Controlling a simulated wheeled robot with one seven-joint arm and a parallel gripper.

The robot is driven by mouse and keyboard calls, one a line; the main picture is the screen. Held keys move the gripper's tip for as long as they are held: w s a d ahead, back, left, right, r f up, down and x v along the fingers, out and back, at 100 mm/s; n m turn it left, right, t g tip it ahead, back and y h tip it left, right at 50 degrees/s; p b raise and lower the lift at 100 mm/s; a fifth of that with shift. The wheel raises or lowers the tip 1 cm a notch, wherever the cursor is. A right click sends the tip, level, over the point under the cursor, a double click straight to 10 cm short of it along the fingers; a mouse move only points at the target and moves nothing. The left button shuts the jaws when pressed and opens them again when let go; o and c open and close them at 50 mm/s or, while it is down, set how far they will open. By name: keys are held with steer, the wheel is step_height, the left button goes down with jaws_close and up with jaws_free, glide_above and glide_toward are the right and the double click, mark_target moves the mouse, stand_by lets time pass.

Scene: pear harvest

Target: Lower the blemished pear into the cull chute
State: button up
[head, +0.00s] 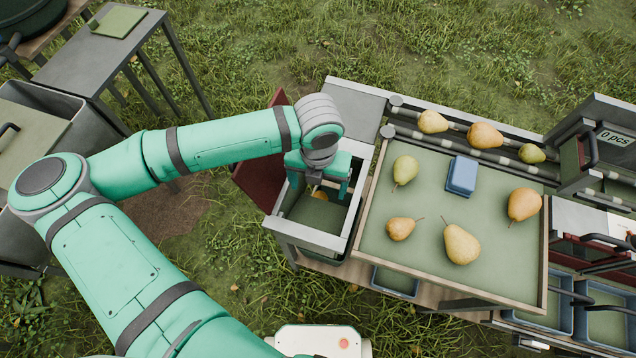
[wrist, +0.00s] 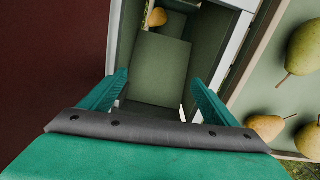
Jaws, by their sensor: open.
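The cull chute (head: 305,236) is a grey-rimmed box with a green lining, left of the sorting table. Its inside and pale rim (wrist: 228,60) also show in the wrist view. A yellow-orange pear (wrist: 157,17) lies inside the chute at the far end in the wrist view. A small part of the pear (head: 320,196) shows under my gripper in the head view. Any blemish on it is too small to tell. My gripper (head: 321,184) is over the chute, its fingers spread apart. In the wrist view nothing is between the fingers (wrist: 160,80), and the pear is apart from them.
The green-topped sorting table (head: 385,262) right of the chute holds several pears and a blue block (head: 461,176). More pears lie on the rollers (head: 455,150) behind it. A dark red panel (head: 256,178) stands left of the chute. Blue crates (head: 397,283) sit below.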

step_height(320, 180, up, 11)
steer(key=shift+f, duration=0.15)
stand_by(1.6)
